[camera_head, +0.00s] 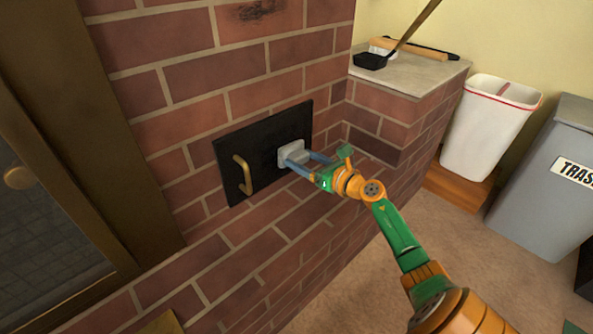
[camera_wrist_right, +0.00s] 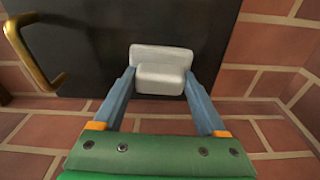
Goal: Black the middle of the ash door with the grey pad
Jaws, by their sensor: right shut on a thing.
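The ash door (camera_head: 263,150) is a black panel set in the brick wall, with a brass handle (camera_head: 242,176) on its left side. The brass handle (camera_wrist_right: 28,50) shows at the left there. My left gripper is not in view.
A brick ledge (camera_head: 417,75) at the right of the door bears a black pan-like tool (camera_head: 371,61) and a wooden-handled brush (camera_head: 415,48). A white bin (camera_head: 487,130) and a grey trash bin (camera_head: 545,180) stand farther right. A framed glass door (camera_head: 40,240) is at the left.

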